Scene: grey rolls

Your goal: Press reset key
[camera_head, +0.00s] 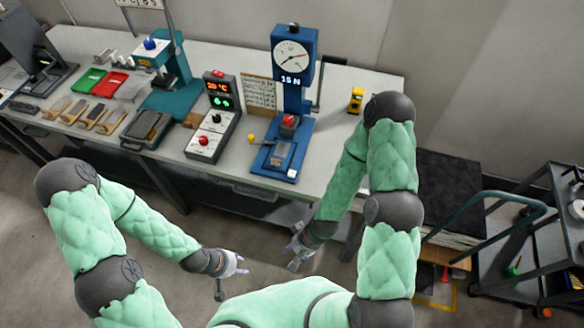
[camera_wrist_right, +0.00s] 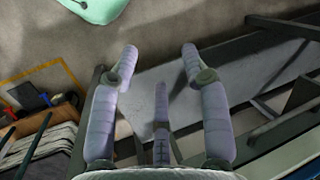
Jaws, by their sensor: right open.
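A blue test stand (camera_head: 300,75) with a round dial and a lit "15 N" display stands on the bench. No key label is readable. A grey control box (camera_head: 213,120) with lit displays and a red button (camera_head: 203,141) stands to its left. My right gripper (camera_head: 296,252) hangs below the bench's front edge, open and empty; its spread fingers show in the right wrist view (camera_wrist_right: 160,56). My left gripper (camera_head: 240,267) is lower left of it, too small to read.
The bench (camera_head: 345,130) also carries a teal press (camera_head: 170,95), green and red trays, wooden-handled pieces and a small yellow object (camera_head: 355,99). A dark cart (camera_head: 540,245) stands at the right. My right forearm passes near the bench's right end.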

